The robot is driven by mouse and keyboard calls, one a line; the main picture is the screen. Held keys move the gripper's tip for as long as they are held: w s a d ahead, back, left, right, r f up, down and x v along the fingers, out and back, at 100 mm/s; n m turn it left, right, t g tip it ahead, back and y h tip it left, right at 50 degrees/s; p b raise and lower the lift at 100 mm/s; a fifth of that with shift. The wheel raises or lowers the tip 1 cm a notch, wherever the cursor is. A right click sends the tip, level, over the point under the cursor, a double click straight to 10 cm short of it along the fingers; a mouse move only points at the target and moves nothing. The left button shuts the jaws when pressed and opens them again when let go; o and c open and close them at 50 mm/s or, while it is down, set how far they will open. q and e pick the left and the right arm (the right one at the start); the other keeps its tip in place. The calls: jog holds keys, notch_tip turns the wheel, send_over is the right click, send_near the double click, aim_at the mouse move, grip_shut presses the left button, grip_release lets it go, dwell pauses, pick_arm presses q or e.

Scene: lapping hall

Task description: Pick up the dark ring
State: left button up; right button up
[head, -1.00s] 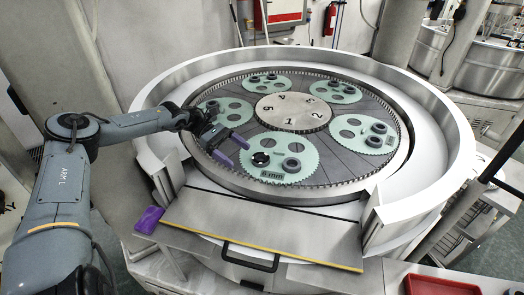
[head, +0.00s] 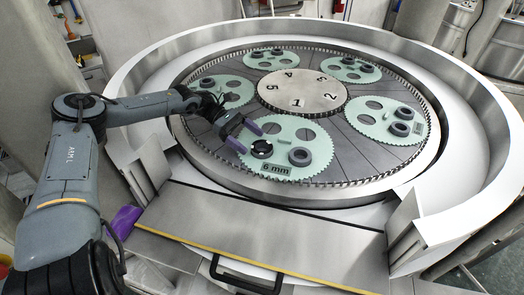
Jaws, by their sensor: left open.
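The dark ring (head: 262,149) is a black ring lying on the front green toothed carrier (head: 288,129), near the "6 mm" label. My left gripper (head: 245,136) has purple fingertips. It is open and empty, just to the upper left of the dark ring. Its fingers look apart from the ring; the exact height above the carrier is hard to tell. My right gripper is not in view.
Several other green carriers with grey rings lie around the numbered metal hub (head: 301,92). A white raised rim (head: 462,130) surrounds the round plate. A metal shelf (head: 265,225) with a yellow edge is in front. A purple object (head: 124,221) lies at its left.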

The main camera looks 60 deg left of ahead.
aim_at(266, 151)
pick_arm(q)
jog(key=shift+b+x, duration=0.55)
jog(key=shift+x, duration=1.35)
jog(key=c, duration=1)
